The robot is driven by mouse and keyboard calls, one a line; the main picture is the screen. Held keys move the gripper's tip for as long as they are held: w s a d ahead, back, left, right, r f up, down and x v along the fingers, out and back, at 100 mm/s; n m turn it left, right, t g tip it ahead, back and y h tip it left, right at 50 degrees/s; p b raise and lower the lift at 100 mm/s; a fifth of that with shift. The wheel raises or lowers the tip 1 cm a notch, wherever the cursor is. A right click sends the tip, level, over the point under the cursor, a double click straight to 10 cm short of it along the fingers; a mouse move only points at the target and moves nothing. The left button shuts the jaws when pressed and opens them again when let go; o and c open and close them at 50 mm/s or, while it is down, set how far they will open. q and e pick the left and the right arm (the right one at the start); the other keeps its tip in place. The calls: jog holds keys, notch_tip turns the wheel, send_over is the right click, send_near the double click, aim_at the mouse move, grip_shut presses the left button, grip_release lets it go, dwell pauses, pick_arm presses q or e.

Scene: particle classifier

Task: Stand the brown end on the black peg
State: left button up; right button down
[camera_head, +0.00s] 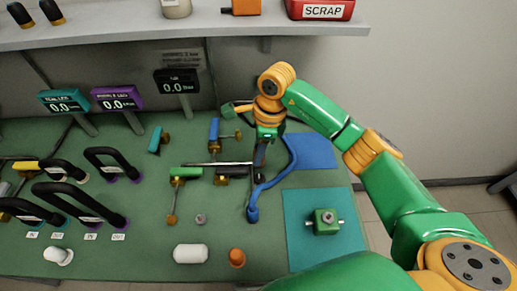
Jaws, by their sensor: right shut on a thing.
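My right gripper (264,143) reaches down over the back middle of the green bench, its arm coming from the right. It is shut on a small dark piece (260,156), partly hidden by the fingers. A blue hose (291,158) curves from beside the gripper to a rounded end (252,214) on the bench; I cannot tell whether it joins the held piece. An orange-brown rounded piece (237,257) stands at the front of the bench. I cannot pick out the brown end or the black peg for certain. My left gripper is not in view.
A green valve block (326,221) sits on a teal mat (297,255). A white cylinder (191,253) lies at the front. Green-topped and blue-topped fittings (186,173) crowd left of the gripper. Black looped hoses (80,200) fill the left. A shelf (130,37) overhangs the back.

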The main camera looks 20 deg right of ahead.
notch_tip(320, 180, down, 4)
jog(key=b, duration=0.3)
jog(key=shift+f, duration=0.15)
jog(key=shift+b, duration=0.3)
dwell(1.1)
dwell(0.4)
jog(key=shift+f+b, duration=0.4)
jog(key=shift+f+b, duration=1.3)
jog(key=shift+f, duration=0.05)
jog(key=shift+c, duration=2.2)
grip_release()
jog(key=shift+r, duration=0.1)
